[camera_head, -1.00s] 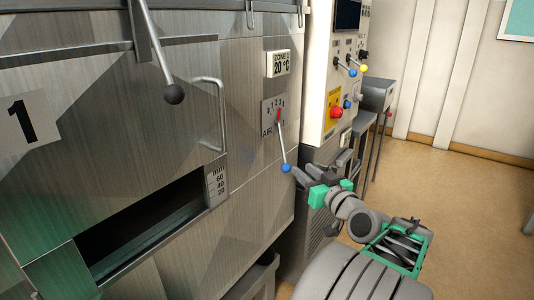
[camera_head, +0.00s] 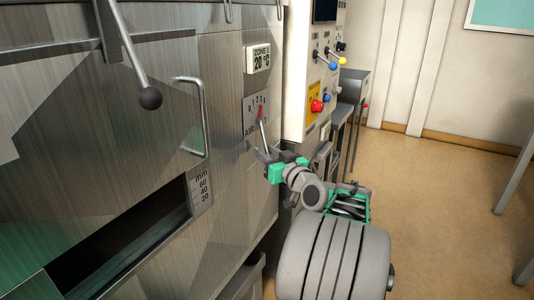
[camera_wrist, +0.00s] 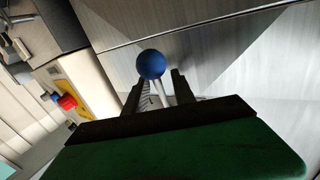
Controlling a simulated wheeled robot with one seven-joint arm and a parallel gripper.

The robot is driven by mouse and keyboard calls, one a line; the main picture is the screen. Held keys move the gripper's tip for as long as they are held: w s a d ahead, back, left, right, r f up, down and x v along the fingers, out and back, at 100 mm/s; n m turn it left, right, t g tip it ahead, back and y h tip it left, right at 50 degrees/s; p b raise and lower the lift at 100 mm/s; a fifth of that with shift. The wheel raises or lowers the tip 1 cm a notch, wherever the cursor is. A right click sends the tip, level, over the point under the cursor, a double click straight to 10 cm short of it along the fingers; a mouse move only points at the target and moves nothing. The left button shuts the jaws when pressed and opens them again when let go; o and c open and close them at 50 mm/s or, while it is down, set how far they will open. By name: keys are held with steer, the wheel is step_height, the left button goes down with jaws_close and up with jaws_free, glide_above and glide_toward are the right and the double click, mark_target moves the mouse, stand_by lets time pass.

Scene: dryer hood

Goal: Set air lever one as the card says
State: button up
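The air lever is a thin metal rod (camera_head: 263,130) on a plate marked AIR (camera_head: 250,117) with a numbered scale. Its red root sits below the numbers and the rod hangs down, slightly tilted. Its blue ball knob (camera_wrist: 151,64) shows in the wrist view; in the head view my gripper hides it. My gripper (camera_head: 264,154) is at the rod's lower end. In the wrist view its two dark fingers (camera_wrist: 157,88) are apart, one on each side of the rod and knob, with visible gaps. I cannot make out a card in these frames.
A black-knobbed lever (camera_head: 150,98) and a bar handle (camera_head: 204,115) stand out on the left. A control panel (camera_head: 302,75) with coloured knobs is behind. The floor at right is free.

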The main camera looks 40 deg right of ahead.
steer(key=shift+c, duration=0.4)
jaws_close()
stand_by(0.9)
